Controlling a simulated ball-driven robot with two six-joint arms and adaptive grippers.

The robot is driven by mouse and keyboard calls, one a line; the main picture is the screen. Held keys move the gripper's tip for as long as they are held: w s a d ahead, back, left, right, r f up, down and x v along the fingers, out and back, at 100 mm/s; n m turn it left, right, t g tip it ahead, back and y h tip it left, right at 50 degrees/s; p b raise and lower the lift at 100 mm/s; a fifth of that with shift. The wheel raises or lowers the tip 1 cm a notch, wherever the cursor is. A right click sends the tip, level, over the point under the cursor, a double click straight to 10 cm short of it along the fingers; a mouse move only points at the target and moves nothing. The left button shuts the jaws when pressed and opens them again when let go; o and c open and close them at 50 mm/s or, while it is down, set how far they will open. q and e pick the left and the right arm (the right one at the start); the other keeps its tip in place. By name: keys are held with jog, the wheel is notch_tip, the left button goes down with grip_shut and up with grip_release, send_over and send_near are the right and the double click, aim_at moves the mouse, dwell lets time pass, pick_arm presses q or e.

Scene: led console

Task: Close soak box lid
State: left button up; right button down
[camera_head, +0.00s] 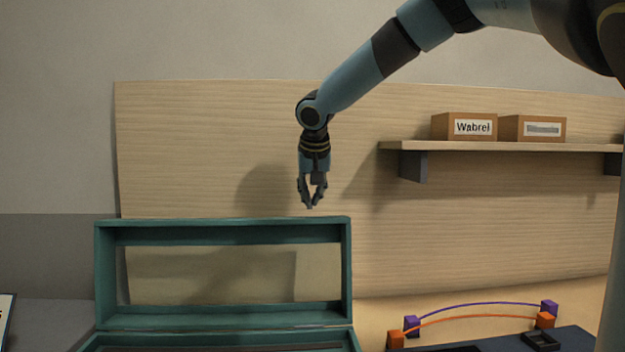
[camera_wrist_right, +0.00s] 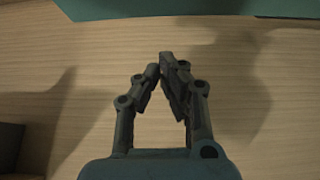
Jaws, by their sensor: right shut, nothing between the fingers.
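The soak box is green, at the lower left of the head view, with only the top of its body (camera_head: 215,340) in the picture. Its lid (camera_head: 222,235) stands upright and open, a green frame around a clear pane. My right gripper (camera_head: 311,205) points down just above the lid's top edge, toward its right end. Its fingertips are together and hold nothing. In the right wrist view the closed fingers (camera_wrist_right: 163,62) show against wood, with a green edge of the lid (camera_wrist_right: 180,8) at the top. I do not see my left gripper.
A wall shelf (camera_head: 500,147) with two cardboard boxes (camera_head: 464,126) is at the right. Below it, purple blocks (camera_head: 549,307) and orange blocks (camera_head: 545,320) are joined by curved cords beside a small dark tray (camera_head: 541,341). A wooden panel stands behind the lid.

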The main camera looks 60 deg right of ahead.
jog(key=shift+s+a+f+p, duration=0.8)
jog(key=shift+a+f+p, duration=0.2)
jog(key=shift+p, duration=0.25)
jog(key=shift+s+d, duration=0.1)
jog(key=shift+s, duration=0.05)
